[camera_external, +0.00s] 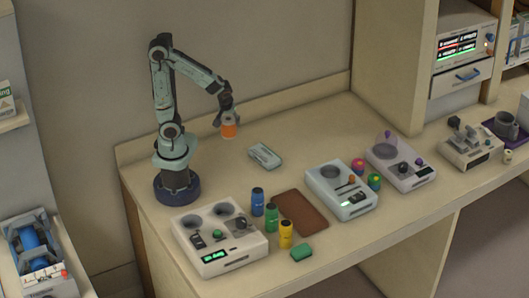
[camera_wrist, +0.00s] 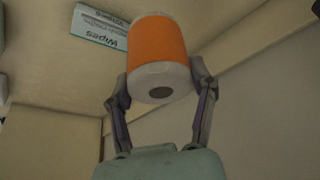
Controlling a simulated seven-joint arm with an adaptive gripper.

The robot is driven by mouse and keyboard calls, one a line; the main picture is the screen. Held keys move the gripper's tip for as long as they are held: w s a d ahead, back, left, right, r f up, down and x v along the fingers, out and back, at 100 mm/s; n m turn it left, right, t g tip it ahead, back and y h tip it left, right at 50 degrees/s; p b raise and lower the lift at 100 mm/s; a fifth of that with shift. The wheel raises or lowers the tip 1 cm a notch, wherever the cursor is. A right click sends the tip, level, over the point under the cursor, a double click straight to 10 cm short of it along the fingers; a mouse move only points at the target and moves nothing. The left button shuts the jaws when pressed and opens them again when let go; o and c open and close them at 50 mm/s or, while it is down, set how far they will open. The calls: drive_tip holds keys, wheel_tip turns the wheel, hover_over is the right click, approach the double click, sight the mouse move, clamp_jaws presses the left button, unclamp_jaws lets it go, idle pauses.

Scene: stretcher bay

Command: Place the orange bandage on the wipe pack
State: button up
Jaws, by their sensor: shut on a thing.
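The orange bandage (camera_external: 229,130) is a roll with an orange band and white ends. My gripper (camera_external: 228,114) is shut on it and holds it above the back part of the counter. In the wrist view the bandage (camera_wrist: 157,50) sits between the two fingers of my gripper (camera_wrist: 155,88). The wipe pack (camera_external: 264,156) is a pale, flat pack lying on the counter to the right of and below the bandage in the external view. In the wrist view the wipe pack (camera_wrist: 101,25) shows its "Wipes" label at upper left, apart from the bandage and partly hidden by it.
A brown mat (camera_external: 302,213), blue bottle (camera_external: 257,201), green bottle (camera_external: 271,217), yellow bottle (camera_external: 286,235) and green block (camera_external: 301,253) stand toward the front. White devices (camera_external: 220,240) (camera_external: 341,190) flank them. The counter around the wipe pack is clear; a wall rises behind.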

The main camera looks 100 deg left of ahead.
drive_tip(key=shift+w, duration=0.15)
drive_tip(key=w+a+f, duration=0.4)
drive_tip(key=w+a, duration=0.2)
drive_tip(key=w, duration=0.1)
hover_over(265, 153)
drive_tip(key=shift+d+f, duration=0.1)
drive_tip(key=shift+f, duration=4.3)
drive_tip(key=shift+f, duration=0.15)
drive_tip(key=o, duration=1.1)
drive_tip(key=shift+o, duration=0.2)
